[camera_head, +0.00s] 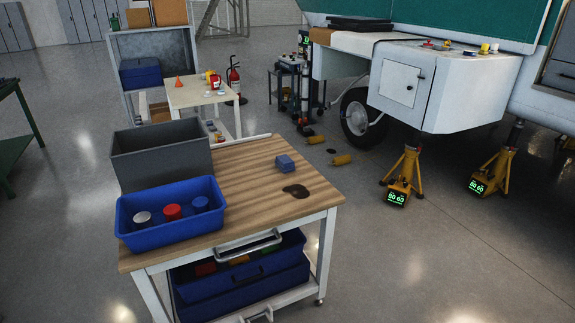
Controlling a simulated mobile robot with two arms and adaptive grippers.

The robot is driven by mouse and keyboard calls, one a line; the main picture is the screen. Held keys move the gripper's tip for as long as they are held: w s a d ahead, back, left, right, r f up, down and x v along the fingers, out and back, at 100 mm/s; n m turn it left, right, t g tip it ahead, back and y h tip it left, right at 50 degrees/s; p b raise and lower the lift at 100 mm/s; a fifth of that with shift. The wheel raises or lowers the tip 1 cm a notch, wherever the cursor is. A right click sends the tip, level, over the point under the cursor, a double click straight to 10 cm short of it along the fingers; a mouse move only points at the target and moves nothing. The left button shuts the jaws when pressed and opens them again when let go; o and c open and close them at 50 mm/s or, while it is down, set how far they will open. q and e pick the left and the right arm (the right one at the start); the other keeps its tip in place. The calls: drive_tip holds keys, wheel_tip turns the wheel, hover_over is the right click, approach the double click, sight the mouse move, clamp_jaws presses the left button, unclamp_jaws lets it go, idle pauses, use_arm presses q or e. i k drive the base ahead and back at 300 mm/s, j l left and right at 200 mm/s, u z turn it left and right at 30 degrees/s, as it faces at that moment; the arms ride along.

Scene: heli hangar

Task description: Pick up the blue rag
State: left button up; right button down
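The blue rag (285,163) appears as a small, folded, block-like blue piece on the wooden top of the cart (240,178). It lies near the cart's far right edge. A dark brown stain or puddle (296,191) is on the wood just in front of it, apart from the rag. Neither of my grippers shows in the head view.
On the cart's left stand a grey bin (160,150) and a blue bin (170,214) holding cans. More bins fill the shelf below. A small table (205,92) stands behind. The white helicopter (440,85) and yellow jacks (405,172) are right.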

sight(285, 164)
drive_tip(key=i+l+u, duration=0.15)
drive_tip(key=u, duration=0.25)
drive_tip(key=i+l+u, duration=0.1)
drive_tip(key=u, duration=0.3)
drive_tip(key=l+u, duration=0.25)
drive_tip(key=u, duration=0.15)
drive_tip(key=i+l+u, duration=0.1)
drive_tip(key=l+u, duration=0.15)
drive_tip(key=u, duration=0.15)
